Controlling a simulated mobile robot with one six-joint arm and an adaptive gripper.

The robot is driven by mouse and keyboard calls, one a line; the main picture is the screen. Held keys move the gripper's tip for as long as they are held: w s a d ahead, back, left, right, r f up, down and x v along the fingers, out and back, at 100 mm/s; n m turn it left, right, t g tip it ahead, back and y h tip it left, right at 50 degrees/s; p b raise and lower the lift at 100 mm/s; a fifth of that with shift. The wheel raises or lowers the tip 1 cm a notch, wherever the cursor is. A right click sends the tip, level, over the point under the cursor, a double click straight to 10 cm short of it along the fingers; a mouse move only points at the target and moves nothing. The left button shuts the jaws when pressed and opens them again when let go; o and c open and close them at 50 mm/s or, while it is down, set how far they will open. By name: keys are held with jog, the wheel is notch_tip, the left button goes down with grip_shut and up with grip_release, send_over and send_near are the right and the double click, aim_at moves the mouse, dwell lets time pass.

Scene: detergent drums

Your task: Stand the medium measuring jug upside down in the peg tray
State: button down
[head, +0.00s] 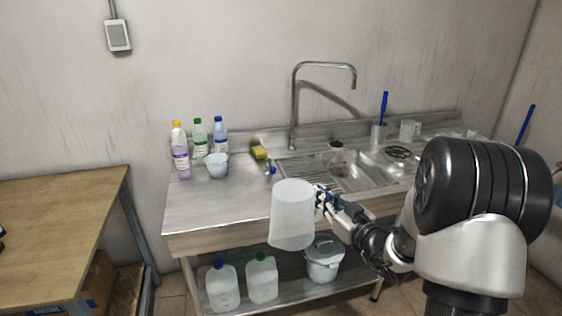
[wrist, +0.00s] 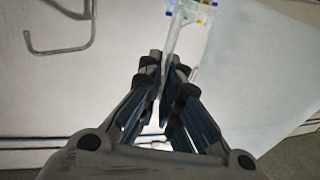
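A large, whitish, translucent measuring jug (head: 292,213) hangs in the air in front of the steel counter, slightly tilted. I cannot tell for sure which end is its mouth. My gripper (head: 322,198) is at its right side, with the fingers closed together there. In the wrist view the fingertips (wrist: 165,78) pinch a thin pale strip, and a broad pale surface fills the right side. I cannot make out the peg tray; pale items (head: 462,134) at the counter's far right end are partly hidden by my arm.
The steel counter (head: 215,212) has a clear front left area. Several bottles (head: 181,155) and a light blue tub (head: 217,165) stand at its back left. A sponge (head: 259,152), tall tap (head: 294,100) and sink (head: 345,175) follow rightwards. Canisters (head: 222,287) and a bucket (head: 323,262) stand below.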

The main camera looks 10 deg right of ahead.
jog(key=s+a+f+n+g+y, duration=0.2)
jog(key=s+f+n+g+y, duration=0.1)
jog(key=s+f, duration=0.3)
jog(key=s+a+f+n+g+y, duration=0.2)
jog(key=s+f+n+g+y, duration=0.1)
jog(key=s+f+y, duration=0.3)
notch_tip(320, 180, down, 2)
jog(key=shift+a+f+n+g+y, duration=0.1)
jog(key=shift+a+n+g+y, duration=0.25)
jog(key=shift+n, duration=0.45)
